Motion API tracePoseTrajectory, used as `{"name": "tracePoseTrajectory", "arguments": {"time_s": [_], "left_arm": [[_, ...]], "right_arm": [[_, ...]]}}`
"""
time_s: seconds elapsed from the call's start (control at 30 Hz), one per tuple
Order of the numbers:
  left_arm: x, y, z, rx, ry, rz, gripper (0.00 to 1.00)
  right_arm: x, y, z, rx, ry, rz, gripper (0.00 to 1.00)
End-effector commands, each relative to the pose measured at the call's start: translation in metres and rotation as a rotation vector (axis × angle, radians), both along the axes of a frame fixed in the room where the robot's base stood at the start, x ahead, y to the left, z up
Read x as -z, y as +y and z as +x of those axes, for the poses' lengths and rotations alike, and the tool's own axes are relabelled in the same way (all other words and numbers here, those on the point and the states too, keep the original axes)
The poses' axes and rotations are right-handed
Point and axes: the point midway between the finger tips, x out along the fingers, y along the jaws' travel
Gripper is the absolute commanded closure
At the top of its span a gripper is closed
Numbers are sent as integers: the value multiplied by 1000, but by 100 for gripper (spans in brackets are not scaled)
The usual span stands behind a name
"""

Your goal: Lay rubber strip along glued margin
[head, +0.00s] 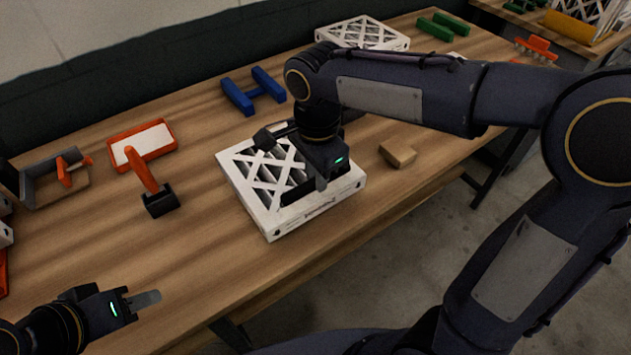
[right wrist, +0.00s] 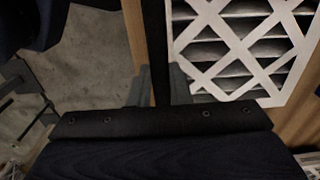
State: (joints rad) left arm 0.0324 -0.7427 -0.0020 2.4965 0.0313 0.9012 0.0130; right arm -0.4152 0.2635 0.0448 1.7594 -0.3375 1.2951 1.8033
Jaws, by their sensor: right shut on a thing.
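A white boxed filter (head: 257,207) with a lattice face lies flat on the bench. My right gripper (head: 320,185) is low over its right part and hides much of that side. In the right wrist view its two grey fingers (right wrist: 158,88) are shut on a black rubber strip (right wrist: 160,35). The strip runs lengthwise beside the filter's lattice face (right wrist: 245,45), along the frame's edge. I cannot tell whether it touches the margin, and no glue can be made out. My left gripper (head: 143,299) is away at the lower left; its finger gap does not show clearly.
An orange tray with a white pad (head: 152,139), an orange-handled black roller (head: 159,200) and a grey bin (head: 40,188) are on the left. A blue holder (head: 240,97) and another filter (head: 362,35) stand behind. A tan block (head: 397,154) lies right of the filter.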

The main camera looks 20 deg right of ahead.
Motion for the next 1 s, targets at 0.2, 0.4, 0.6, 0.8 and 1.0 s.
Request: {"name": "tracePoseTrajectory", "arguments": {"time_s": [0.2, 0.4, 0.6, 0.8, 1.0], "left_arm": [[0, 0, 0, 0, 0, 0, 64], [0, 0, 0, 0, 0, 0, 64], [2, 0, 0, 0, 0, 0, 64], [2, 0, 0, 0, 0, 0, 64], [2, 0, 0, 0, 0, 0, 64]], "right_arm": [[31, 1, 5, 0, 4, -1, 100], [37, 1, 5, 0, 0, 0, 100], [39, 1, 5, 0, 0, 0, 100], [40, 1, 5, 0, 1, 0, 66], [39, 1, 5, 0, 1, 0, 61]]}}
